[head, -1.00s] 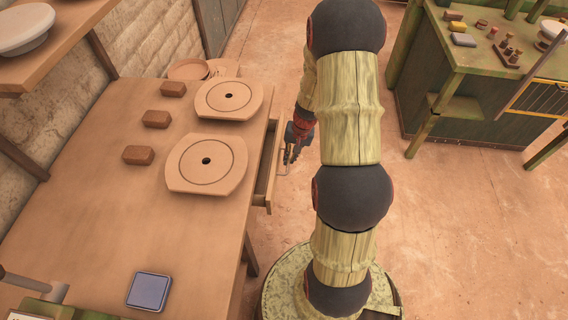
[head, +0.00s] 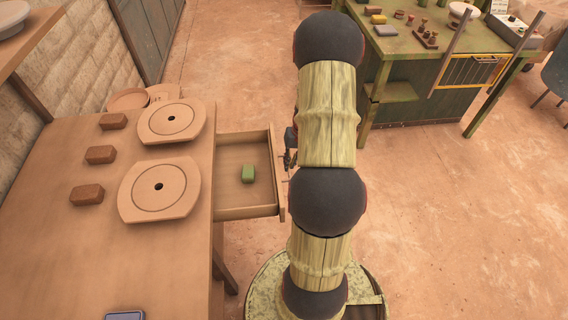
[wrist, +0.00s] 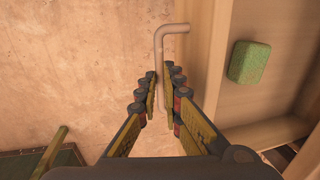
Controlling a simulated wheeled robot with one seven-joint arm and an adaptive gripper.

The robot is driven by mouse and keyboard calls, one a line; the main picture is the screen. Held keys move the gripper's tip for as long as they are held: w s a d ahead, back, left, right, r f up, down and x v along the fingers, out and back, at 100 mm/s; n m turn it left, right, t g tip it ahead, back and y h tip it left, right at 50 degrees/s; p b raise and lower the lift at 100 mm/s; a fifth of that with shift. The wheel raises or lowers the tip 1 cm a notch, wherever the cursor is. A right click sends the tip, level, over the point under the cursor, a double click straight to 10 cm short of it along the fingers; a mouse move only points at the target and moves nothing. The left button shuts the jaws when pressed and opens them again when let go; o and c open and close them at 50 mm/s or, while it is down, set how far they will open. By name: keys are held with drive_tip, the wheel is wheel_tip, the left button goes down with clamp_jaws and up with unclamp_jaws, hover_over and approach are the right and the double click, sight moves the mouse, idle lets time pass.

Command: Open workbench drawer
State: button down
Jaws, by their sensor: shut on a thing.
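The workbench drawer (head: 230,212) stands well out from the right side of the wooden workbench (head: 60,235) in the head view. A green block (head: 248,174) lies inside it; the block also shows in the wrist view (wrist: 249,62). The drawer's bent bar handle (wrist: 172,28) shows in the wrist view, beside the drawer front (wrist: 208,55). My gripper (wrist: 160,84) is shut on the handle, with its fingers on either side of the bar. In the head view my arm hides most of the gripper and handle.
Two round-holed plates (head: 160,188) and several brown blocks (head: 87,194) lie on the workbench. A green bench (head: 420,60) with small items stands at the back right. The floor (head: 450,220) to the right of my arm is clear.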

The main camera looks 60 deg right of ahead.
idle(0.3)
drive_tip(key=c, duration=2.2)
unclamp_jaws()
drive_tip(key=shift+r, duration=0.1)
wheel_tip(320, 180, up, 12)
drive_tip(key=s+d, duration=0.1)
drive_tip(key=shift+s+d+f, duration=0.25)
drive_tip(key=shift+s+d, duration=0.1)
drive_tip(key=shift+s, duration=0.05)
